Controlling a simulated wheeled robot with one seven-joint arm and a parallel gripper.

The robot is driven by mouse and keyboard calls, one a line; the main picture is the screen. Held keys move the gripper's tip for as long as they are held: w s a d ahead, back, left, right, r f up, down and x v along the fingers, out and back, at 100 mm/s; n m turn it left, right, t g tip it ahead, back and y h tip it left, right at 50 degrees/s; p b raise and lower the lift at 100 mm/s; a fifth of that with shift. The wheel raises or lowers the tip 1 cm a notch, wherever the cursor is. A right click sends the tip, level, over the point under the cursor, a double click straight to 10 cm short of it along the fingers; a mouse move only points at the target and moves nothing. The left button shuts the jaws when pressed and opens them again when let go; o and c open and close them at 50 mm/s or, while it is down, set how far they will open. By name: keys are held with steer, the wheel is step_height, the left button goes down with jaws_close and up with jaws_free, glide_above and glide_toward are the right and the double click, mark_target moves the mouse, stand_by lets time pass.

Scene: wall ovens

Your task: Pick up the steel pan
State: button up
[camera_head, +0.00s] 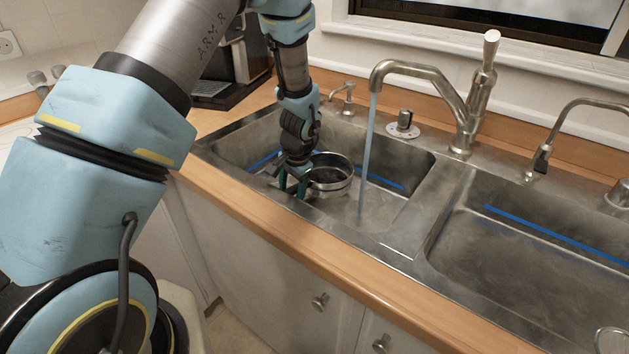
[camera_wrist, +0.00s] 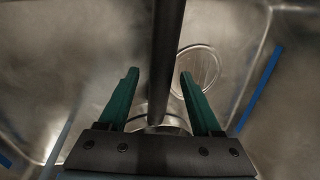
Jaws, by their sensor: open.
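The steel pan (camera_head: 333,181) is round and shiny, and sits inside the left sink basin (camera_head: 392,160). My gripper (camera_head: 293,188) reaches down into that basin just left of the pan. In the wrist view its two green fingers (camera_wrist: 159,75) are apart. A long dark bar (camera_wrist: 167,40), which looks like the pan's handle, runs between them without visible contact on either side. Part of the pan's rim (camera_wrist: 158,122) shows below, mostly hidden by the gripper's body. In the head view I cannot make out the handle.
A tall faucet (camera_head: 425,72) pours a stream of water (camera_head: 367,150) into the left basin, right of the pan. The divider and right basin (camera_head: 520,260) lie further right. A wooden counter edge (camera_head: 290,240) runs along the front. A round drain (camera_wrist: 198,65) shows in the wrist view.

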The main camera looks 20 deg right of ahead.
jaws_close()
stand_by(0.5)
stand_by(0.9)
